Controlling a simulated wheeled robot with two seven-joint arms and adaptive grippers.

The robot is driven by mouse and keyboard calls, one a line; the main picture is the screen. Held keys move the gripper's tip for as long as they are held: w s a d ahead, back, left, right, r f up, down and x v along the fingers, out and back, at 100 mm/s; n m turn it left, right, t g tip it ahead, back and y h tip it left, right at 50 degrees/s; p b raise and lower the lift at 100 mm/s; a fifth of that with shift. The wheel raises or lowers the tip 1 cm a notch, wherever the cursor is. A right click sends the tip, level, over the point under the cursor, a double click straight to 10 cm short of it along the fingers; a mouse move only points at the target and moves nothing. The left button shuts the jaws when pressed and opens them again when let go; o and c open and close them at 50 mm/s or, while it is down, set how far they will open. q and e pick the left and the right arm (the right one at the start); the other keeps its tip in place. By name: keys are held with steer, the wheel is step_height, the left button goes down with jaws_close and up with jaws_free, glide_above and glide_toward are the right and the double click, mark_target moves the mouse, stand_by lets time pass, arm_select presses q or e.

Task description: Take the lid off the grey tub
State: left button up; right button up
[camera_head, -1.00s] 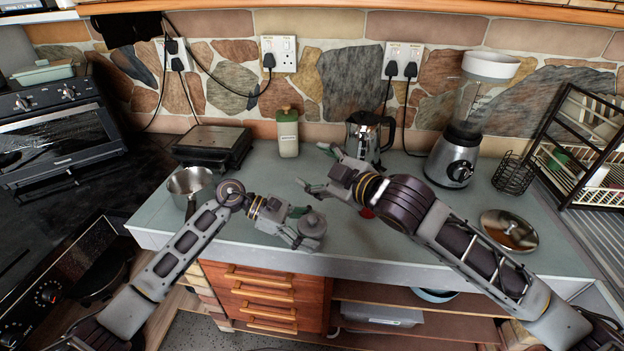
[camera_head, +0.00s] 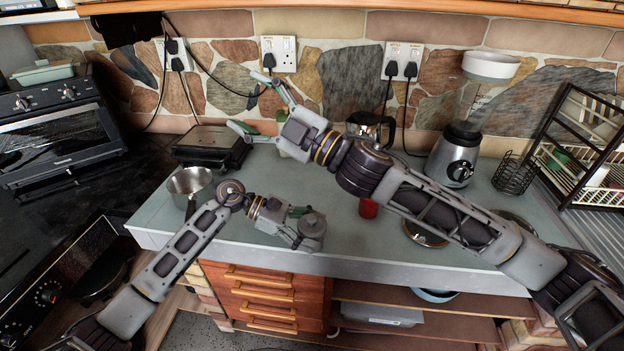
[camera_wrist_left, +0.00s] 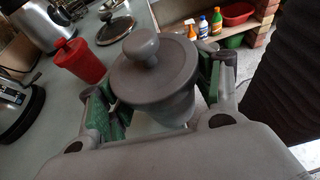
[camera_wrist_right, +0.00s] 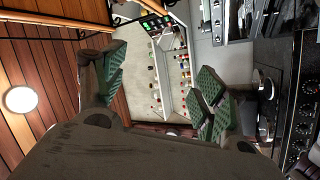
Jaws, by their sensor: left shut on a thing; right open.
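The grey tub (camera_wrist_left: 172,108) is held in my left gripper (camera_head: 304,234) near the counter's front edge. Its round grey lid (camera_wrist_left: 155,72) with a ball knob sits on top; it also shows in the head view (camera_head: 312,224). In the left wrist view (camera_wrist_left: 160,108) the green-padded fingers are shut on the tub's sides, below the lid. My right gripper (camera_head: 254,106) is open and empty, raised before the back wall, pointing up and left, away from the tub. In the right wrist view (camera_wrist_right: 160,82) nothing is between its fingers.
A kettle (camera_head: 372,126) and blender (camera_head: 456,155) stand at the back. My right arm crosses above the counter.

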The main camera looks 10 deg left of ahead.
steer(key=s+a+n+g, duration=0.6)
steer(key=s+n+g, duration=0.3)
steer(key=n+g, duration=0.15)
step_height(320, 180, down, 10)
steer(key=s+n+g+h, duration=0.3)
steer(key=n+h, duration=0.1)
steer(key=h, duration=0.4)
steer(key=w+d+f+m+t+h, duration=0.1)
steer(key=w+d+f+t+h, duration=0.1)
steer(key=w+d+h, duration=0.4)
steer(key=w+d+f+m+t+h, duration=0.1)
steer(key=w+d+f+t+h, duration=0.2)
steer(key=w+d+h, duration=0.3)
steer(key=d+f, duration=0.1)
steer(key=d, duration=0.3)
steer(key=shift+w+d+f+m+t, duration=0.15)
steer(key=shift+w+f+m+t, duration=0.2)
steer(key=shift+w+f, duration=0.05)
steer(key=shift+f, duration=0.15)
